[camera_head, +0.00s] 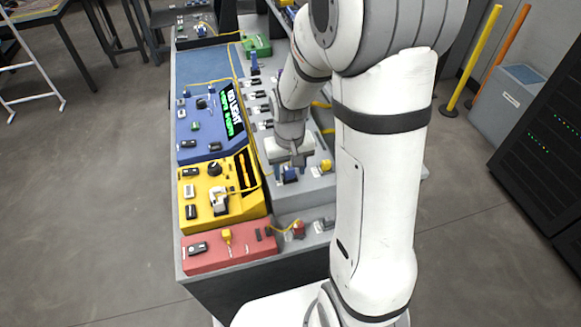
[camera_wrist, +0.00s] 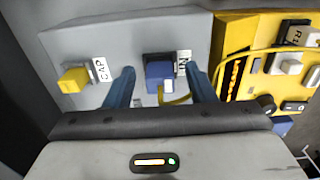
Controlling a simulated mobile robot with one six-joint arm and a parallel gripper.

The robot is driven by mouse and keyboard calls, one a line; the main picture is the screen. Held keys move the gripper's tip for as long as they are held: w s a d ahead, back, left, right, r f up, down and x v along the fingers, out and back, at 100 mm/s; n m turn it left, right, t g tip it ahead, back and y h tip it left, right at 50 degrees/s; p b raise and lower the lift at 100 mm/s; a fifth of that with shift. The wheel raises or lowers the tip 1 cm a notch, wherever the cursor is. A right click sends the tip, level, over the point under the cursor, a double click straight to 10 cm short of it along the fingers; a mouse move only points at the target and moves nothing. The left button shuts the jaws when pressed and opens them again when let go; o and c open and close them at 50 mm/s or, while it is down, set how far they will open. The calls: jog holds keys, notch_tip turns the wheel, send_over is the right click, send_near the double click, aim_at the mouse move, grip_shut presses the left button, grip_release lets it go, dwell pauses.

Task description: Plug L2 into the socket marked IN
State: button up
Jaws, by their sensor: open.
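A blue plug (camera_wrist: 158,72) with a yellow lead sits at a dark socket on the grey panel. Beside it is a white label (camera_wrist: 184,63) that seems to read IN, partly hidden by a finger. Any name on the plug is too small to read, and I cannot tell how deep it sits. My gripper (camera_wrist: 161,70) is open, with one blue finger on each side of the plug and a gap to each. In the head view my gripper (camera_head: 297,160) is low over the grey panel, next to the blue plug (camera_head: 290,174).
A yellow plug (camera_wrist: 74,79) sits at the socket marked CAP, left of the fingers. The yellow box (camera_wrist: 236,38) stands to the right, with the yellow lead (camera_wrist: 178,99) running towards it. The head view also shows a blue box (camera_head: 190,150) and a red box (camera_head: 205,262).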

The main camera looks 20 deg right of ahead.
jog(key=shift+r, duration=0.1)
notch_tip(320, 180, up, 8)
jog(key=shift+f, duration=0.2)
dwell(0.4)
jog(key=s+r+t, duration=0.1)
jog(key=s+r, duration=0.3)
jog(key=s, duration=0.3)
jog(key=s+r+t, duration=0.2)
jog(key=s+r, duration=0.2)
jog(key=s, duration=0.3)
jog(key=shift+d, duration=0.2)
jog(key=shift+o, duration=0.4)
jog(key=shift+w, duration=0.1)
dwell(0.5)
